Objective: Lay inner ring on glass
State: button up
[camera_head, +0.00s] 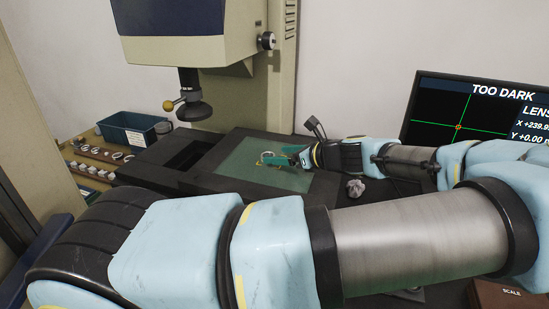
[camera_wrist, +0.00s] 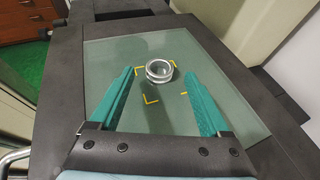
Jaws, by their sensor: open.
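The inner ring (camera_wrist: 160,70) is a shiny metal ring. In the wrist view it lies on the glass (camera_wrist: 220,60), at the far edge of the yellow corner marks (camera_wrist: 151,100). My gripper (camera_wrist: 158,78) is open, with its two green fingers apart on either side of the ring and not visibly touching it. In the head view the ring (camera_head: 267,157) shows small at the fingertips of my gripper (camera_head: 280,158), over the greenish glass (camera_head: 235,170). The gripper partly hides the marks there.
A dark frame (camera_head: 165,176) surrounds the glass, under the lens head (camera_head: 193,110). At left stand a blue bin (camera_head: 128,130) and a wooden rack (camera_head: 95,165) with several rings. A crumpled grey lump (camera_head: 355,188) lies right of the stage. The monitor (camera_head: 480,110) reads "TOO DARK".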

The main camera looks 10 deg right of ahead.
jog(key=b+v, duration=0.2)
jog(key=v, duration=0.7)
